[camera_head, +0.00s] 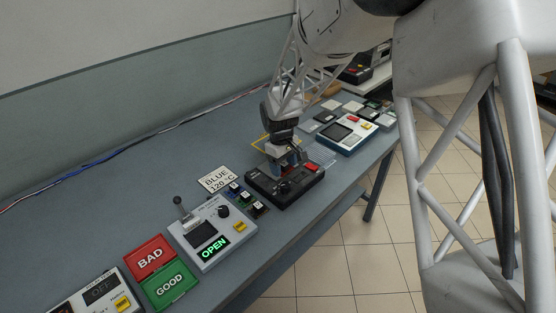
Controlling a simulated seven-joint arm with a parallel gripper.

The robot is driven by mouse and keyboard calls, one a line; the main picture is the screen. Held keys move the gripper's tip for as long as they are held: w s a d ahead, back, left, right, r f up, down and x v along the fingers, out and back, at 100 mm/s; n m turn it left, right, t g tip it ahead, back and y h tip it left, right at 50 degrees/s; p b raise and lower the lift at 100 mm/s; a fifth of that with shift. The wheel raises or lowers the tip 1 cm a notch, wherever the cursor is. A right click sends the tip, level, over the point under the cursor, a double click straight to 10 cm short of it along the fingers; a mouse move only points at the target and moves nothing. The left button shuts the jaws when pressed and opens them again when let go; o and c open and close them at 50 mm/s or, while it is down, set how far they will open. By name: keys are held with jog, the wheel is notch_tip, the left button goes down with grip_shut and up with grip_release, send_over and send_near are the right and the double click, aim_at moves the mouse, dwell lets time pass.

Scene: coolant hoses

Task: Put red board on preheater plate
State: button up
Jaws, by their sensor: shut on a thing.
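My gripper (287,163) points down over the back part of a black unit (287,188) with a dark knob and a red button, which looks like the preheater. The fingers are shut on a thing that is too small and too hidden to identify. The plate surface under the gripper is mostly covered by the fingers, and I cannot tell whether the held thing touches it. I cannot make out a red board for certain. Several small boards (247,199) lie left of the black unit.
A sign (217,179) reads "BLUE 120 °C". A grey lever unit (205,232) shows "OPEN". Red "BAD" (150,257) and green "GOOD" (170,284) trays lie front left. A light unit with a screen (345,134) stands right.

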jog(key=w, duration=0.2)
jog(key=w+a, duration=0.1)
jog(key=w, duration=0.4)
jog(key=shift+w+a+f, duration=0.3)
jog(key=shift+a, duration=0.05)
jog(key=shift+f, duration=0.15)
jog(key=shift+f, duration=1.65)
jog(key=shift+f, duration=0.15)
jog(key=o, duration=1)
jog(key=shift+w+a+r, duration=0.15)
jog(key=shift+r, duration=1.9)
jog(key=shift+w+a+r, duration=0.2)
jog(key=shift+r, duration=1.8)
jog(key=shift+w+a+r, duration=0.15)
jog(key=shift+r, duration=1.9)
